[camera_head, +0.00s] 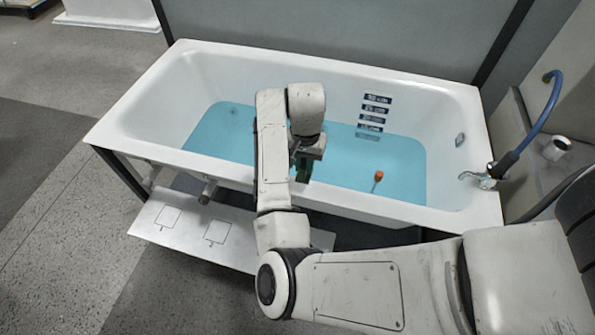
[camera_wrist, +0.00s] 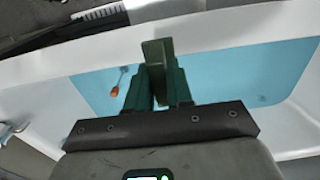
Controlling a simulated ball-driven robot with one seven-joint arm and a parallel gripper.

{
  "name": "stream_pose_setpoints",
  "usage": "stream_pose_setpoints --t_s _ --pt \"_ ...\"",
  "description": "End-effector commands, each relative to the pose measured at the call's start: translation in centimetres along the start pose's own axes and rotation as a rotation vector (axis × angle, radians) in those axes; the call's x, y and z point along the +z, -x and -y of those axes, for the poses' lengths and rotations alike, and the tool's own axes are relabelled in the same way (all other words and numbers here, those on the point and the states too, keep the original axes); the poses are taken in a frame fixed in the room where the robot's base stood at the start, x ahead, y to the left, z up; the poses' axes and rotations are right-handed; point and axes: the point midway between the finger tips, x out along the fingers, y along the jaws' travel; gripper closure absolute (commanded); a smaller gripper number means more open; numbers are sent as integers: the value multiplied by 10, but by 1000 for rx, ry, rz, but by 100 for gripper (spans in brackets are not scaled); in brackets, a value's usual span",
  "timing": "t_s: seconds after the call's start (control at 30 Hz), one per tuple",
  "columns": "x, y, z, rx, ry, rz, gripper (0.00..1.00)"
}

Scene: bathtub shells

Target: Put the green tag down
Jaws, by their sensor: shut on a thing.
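My gripper (camera_head: 306,158) is over the bathtub (camera_head: 150,103), near its front side. In the wrist view my gripper (camera_wrist: 158,78) has its two dark green fingers shut on the green tag (camera_wrist: 156,52), a dark green flat piece that stands up between the fingertips. In the head view a small dark green patch shows below my wrist; I cannot tell tag from finger there. The tag's lower part is hidden between the fingers.
Blue water (camera_head: 385,160) covers the tub floor, with an orange float (camera_head: 378,175) at the right. Marked depth labels (camera_head: 372,120) are on the back wall. A blue hose (camera_head: 540,115) with a tap is at the right rim. A white step (camera_head: 180,222) with outlined squares lies in front.

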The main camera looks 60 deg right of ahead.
Motion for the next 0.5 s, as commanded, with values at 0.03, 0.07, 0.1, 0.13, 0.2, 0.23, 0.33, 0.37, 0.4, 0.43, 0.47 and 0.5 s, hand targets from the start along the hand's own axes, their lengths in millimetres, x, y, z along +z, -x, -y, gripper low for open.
stream_pose_setpoints --t_s 0.03,0.07,0.1,0.13,0.2,0.23,0.33,0.37,0.4,0.43,0.47,0.5 --pt "1 -6 6 0 1 3 100" --pt "0 -8 8 0 0 2 100" --pt "0 -12 10 0 0 2 100" --pt "-1 -13 12 0 0 1 100" --pt "-1 -17 14 0 1 1 100" --pt "-1 -18 16 0 1 1 100" --pt "0 -28 19 2 0 3 100" --pt "0 -32 19 2 0 3 100" --pt "0 -38 19 2 0 3 100" --pt "0 -42 19 1 1 2 100" --pt "0 -45 19 1 1 2 100" --pt "-1 -49 19 0 0 1 100"
